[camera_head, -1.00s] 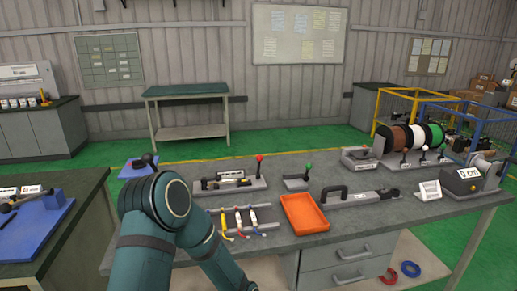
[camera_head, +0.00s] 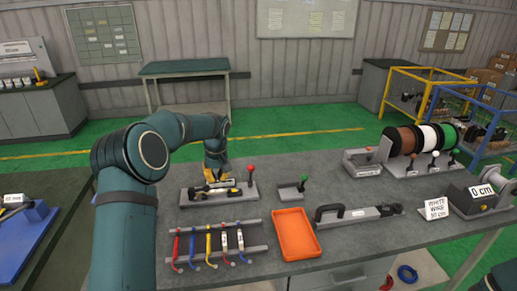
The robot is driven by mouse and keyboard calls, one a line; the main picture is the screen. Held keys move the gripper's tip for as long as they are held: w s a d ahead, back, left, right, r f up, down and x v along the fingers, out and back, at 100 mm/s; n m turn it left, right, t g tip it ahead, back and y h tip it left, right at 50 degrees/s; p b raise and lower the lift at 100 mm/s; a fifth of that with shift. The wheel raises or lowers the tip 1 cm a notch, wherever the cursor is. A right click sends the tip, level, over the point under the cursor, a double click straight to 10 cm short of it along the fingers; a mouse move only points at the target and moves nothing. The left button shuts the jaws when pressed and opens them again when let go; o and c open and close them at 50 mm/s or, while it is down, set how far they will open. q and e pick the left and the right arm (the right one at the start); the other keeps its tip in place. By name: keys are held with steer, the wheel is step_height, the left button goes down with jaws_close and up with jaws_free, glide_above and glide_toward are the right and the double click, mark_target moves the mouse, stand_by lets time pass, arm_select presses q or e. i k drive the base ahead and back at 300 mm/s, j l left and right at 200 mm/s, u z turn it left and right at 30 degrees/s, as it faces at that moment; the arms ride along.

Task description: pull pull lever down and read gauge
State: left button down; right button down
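Several levers show, and I cannot tell which one is the pull lever. A red-knobbed lever (camera_head: 250,171) stands upright at the right end of a grey fixture (camera_head: 190,196). More knobbed levers (camera_head: 434,158) stand in front of the wire spools. A gauge box (camera_head: 483,190) at the right reads "0 cm". My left gripper (camera_head: 210,177), with yellow parts, points down at the fixture, left of the red knob; its fingertips are too small to judge. My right gripper is not in view.
Brown, white and green spools (camera_head: 427,137) stand at the back right. A sign (camera_head: 437,207) reads "WHITE WIRE 50 cm". An orange tray (camera_head: 296,234), a long-handled tool (camera_head: 350,213) and a rack of coloured-handled tools (camera_head: 185,242) occupy the front.

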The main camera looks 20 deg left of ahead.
mark_target(250, 168)
steer(key=i, duration=0.85)
